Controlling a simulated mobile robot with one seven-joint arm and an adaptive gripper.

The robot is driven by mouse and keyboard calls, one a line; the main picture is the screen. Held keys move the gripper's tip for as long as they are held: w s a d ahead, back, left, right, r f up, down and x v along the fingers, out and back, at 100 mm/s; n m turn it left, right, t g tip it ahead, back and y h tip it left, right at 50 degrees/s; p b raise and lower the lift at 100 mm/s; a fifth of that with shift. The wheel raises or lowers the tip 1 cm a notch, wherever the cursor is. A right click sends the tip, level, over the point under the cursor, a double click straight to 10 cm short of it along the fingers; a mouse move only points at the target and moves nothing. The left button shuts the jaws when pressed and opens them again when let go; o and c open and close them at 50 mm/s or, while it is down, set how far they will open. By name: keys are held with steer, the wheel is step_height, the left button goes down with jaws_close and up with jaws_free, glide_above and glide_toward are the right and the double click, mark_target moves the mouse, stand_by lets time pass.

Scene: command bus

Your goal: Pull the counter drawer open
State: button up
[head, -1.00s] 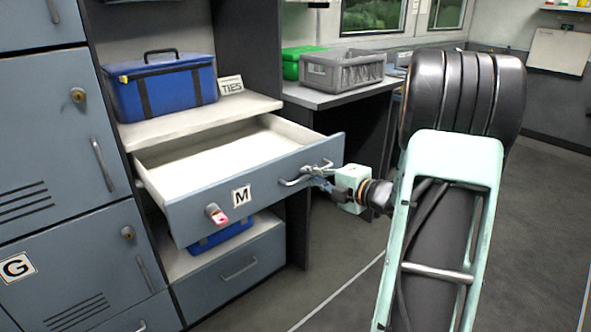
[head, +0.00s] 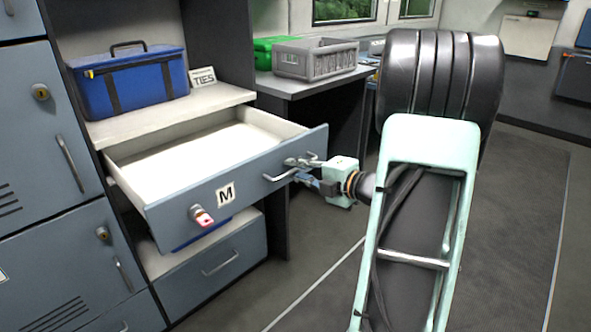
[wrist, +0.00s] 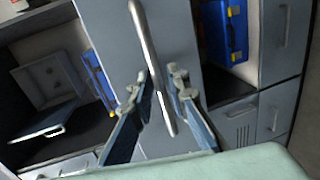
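The counter drawer (head: 180,196) is grey-blue with an M label and a pale, empty-looking inside. It stands well out from the counter. Its bar handle (head: 272,178) is at the right of the front, with a red-ended latch or lock (head: 203,216) at the left. My gripper (head: 302,169) is at the right part of this handle. The exact finger contact is hard to make out.
A blue case (head: 130,85) and a TIES sign (head: 203,77) stand on the counter (head: 165,112) above. A closed lower drawer (head: 215,268) is underneath. Lockers (head: 45,170) stand at the left. A grey crate (head: 315,60) sits on the back desk. Floor in front is clear.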

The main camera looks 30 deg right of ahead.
steer(key=v, duration=1.2)
stand_by(0.3)
